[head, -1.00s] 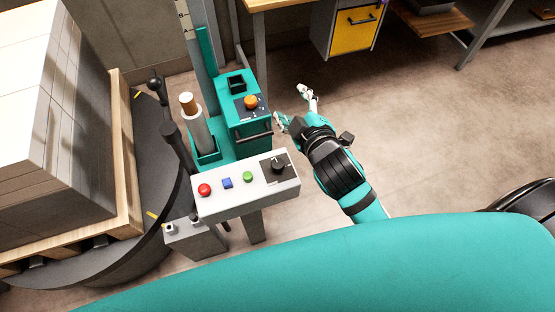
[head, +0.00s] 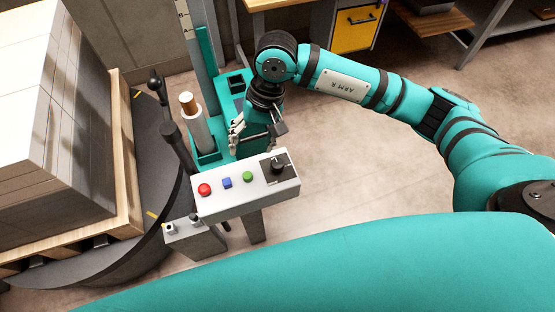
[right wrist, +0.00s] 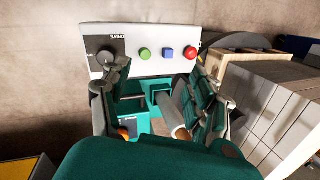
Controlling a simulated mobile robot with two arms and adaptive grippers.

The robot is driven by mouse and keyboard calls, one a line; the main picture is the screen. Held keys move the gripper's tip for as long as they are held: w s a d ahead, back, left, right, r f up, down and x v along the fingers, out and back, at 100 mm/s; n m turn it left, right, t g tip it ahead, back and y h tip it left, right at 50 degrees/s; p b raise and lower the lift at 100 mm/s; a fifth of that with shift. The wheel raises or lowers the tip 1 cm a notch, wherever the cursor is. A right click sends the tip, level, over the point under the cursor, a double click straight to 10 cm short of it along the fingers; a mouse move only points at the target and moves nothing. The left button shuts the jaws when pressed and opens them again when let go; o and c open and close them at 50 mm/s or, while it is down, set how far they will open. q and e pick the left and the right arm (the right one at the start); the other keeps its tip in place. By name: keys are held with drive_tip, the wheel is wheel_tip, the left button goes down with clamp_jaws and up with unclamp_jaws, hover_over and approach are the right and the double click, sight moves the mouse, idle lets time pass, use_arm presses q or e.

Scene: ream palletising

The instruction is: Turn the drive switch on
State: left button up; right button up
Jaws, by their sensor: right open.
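A white control panel (head: 212,211) carries a black rotary knob (head: 279,166) on a dark plate at its right end. The knob also shows in the right wrist view (right wrist: 105,57), beside a label too small to read surely. An orange knob (right wrist: 124,132) is partly hidden by the gripper.
The panel also has a red button (head: 204,190), a blue button (head: 227,183) and a green button (head: 247,177). A loaded pallet (head: 126,170) is at left. Floor at right is open.

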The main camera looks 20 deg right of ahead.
sight(278, 163)
drive_tip(key=w+d+h, duration=0.3)
drive_tip(key=d, duration=0.4)
drive_tip(key=shift+n+t, duration=0.4)
drive_tip(key=f, duration=0.5)
drive_tip(key=f+p, duration=0.1)
drive_tip(key=f, duration=0.5)
drive_tip(key=f+p, duration=0.1)
drive_tip(key=f, duration=0.5)
drive_tip(key=shift+s+a, duration=0.2)
drive_tip(key=shift+s, duration=0.05)
drive_tip(key=shift+c, duration=0.2)
drive_tip(key=c, duration=1.1)
